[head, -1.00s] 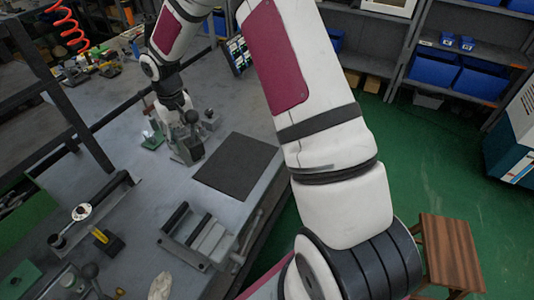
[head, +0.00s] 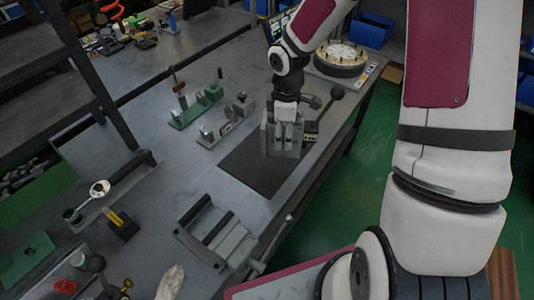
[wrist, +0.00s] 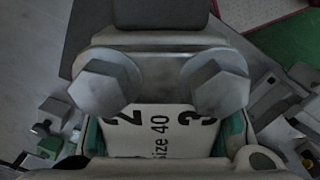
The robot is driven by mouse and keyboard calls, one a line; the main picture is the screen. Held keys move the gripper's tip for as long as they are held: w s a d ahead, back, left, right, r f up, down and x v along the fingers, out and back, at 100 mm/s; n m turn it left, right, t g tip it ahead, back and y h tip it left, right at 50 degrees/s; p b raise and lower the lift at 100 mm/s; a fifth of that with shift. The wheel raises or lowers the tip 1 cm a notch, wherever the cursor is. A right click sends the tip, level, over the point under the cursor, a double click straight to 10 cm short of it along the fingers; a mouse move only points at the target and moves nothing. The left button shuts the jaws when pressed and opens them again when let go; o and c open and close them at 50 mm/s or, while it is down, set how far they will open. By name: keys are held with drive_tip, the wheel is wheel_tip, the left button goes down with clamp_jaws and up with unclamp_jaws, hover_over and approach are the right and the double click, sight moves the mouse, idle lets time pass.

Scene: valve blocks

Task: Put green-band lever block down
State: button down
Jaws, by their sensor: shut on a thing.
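My gripper (head: 287,108) is shut on the green-band lever block (head: 282,141), a grey block with a black ball-ended lever pointing right. The block looks upright, over the upper right part of the black mat (head: 238,174). I cannot tell whether its base touches the mat. In the wrist view the block (wrist: 160,118) shows two large hex bolts and a white label reading "Size 40", with green at both sides. The fingertips are hard to make out there.
A green-based block (head: 190,116) and a smaller grey block (head: 236,108) stand left of the mat. A round dial table (head: 341,58) is behind, to the right. A grey vise (head: 215,230) stands in front. The bench edge runs along the right. The mat's left part is bare.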

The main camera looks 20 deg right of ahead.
drive_tip(key=s+f+n+b, duration=0.35)
drive_tip(key=s+n, duration=0.45)
drive_tip(key=n, duration=0.4)
drive_tip(key=shift+w+a+f+b, duration=0.1)
drive_tip(key=shift+w+a+f, duration=0.6)
drive_tip(key=shift+w, duration=1.85)
drive_tip(key=shift+w+a+f+b, duration=0.15)
drive_tip(key=shift+w+f, duration=1)
drive_tip(key=shift+w, duration=1.4)
drive_tip(key=shift+w+a+f+b, duration=0.1)
drive_tip(key=shift+w+a+f, duration=0.6)
drive_tip(key=shift+w, duration=1.85)
drive_tip(key=shift+d+f, duration=0.2)
drive_tip(key=shift+f, duration=0.15)
drive_tip(key=c, duration=0.7)
unclamp_jaws()
